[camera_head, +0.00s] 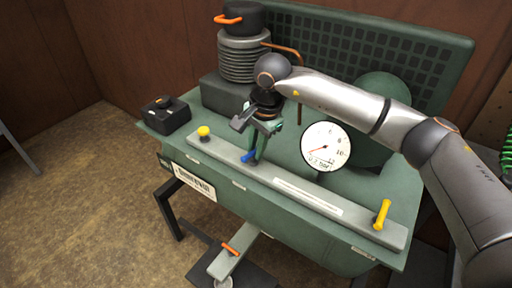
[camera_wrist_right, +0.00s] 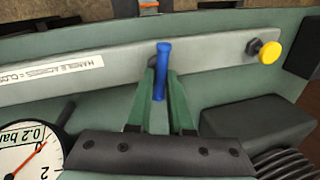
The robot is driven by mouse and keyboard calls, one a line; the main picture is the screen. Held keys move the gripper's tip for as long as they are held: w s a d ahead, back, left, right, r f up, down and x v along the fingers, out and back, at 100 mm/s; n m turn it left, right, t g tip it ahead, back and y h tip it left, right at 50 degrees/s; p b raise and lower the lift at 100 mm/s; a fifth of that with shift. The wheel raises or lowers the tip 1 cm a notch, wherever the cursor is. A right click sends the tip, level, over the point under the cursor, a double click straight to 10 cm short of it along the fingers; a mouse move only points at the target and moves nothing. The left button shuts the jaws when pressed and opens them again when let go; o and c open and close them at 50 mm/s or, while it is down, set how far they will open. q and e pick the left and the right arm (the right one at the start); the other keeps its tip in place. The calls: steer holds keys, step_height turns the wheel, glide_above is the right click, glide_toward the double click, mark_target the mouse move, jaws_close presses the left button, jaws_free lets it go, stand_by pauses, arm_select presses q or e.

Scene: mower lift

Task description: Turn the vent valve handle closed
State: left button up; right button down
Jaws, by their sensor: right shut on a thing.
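The blue vent valve handle (camera_head: 248,157) sits on the long grey strip along the front of the green machine. In the right wrist view the blue handle (camera_wrist_right: 163,55) lies across the strip, its end standing out past the fingertips. My right gripper (camera_head: 256,148) reaches down over the strip, its green fingers (camera_wrist_right: 161,95) shut on the handle from both sides. The fingers hide part of the handle and its pivot. My left gripper is not in view.
A yellow knob (camera_head: 204,132) and a yellow lever (camera_head: 381,214) stand on the same strip (camera_head: 220,155), either side of the handle. A round gauge (camera_head: 326,146) marked 0.2 bar is to the right. A ribbed cylinder (camera_head: 240,58) stands behind; an orange-handled pedal (camera_head: 231,248) is below.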

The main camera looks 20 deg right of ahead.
steer(key=m, duration=0.3)
steer(key=shift+s+m+h+b, duration=0.1)
steer(key=shift+m+h+b, duration=0.2)
steer(key=m, duration=0.2)
steer(key=shift+a+m+h, duration=0.1)
steer(key=shift+m+h, duration=0.2)
steer(key=shift+m, duration=0.1)
steer(key=m, duration=0.4)
steer(key=shift+s+a+m+h+b, duration=0.1)
steer(key=shift+s+m+h+b, duration=0.05)
steer(key=shift+m+h+b, duration=0.2)
steer(key=m, duration=0.4)
steer(key=shift+a+m+g+h, duration=0.15)
steer(key=shift+m+g+h, duration=0.15)
steer(key=shift+m+h, duration=0.05)
steer(key=c, duration=0.8)
jaws_free()
steer(key=shift+c, duration=0.2)
steer(key=shift+r, duration=0.15)
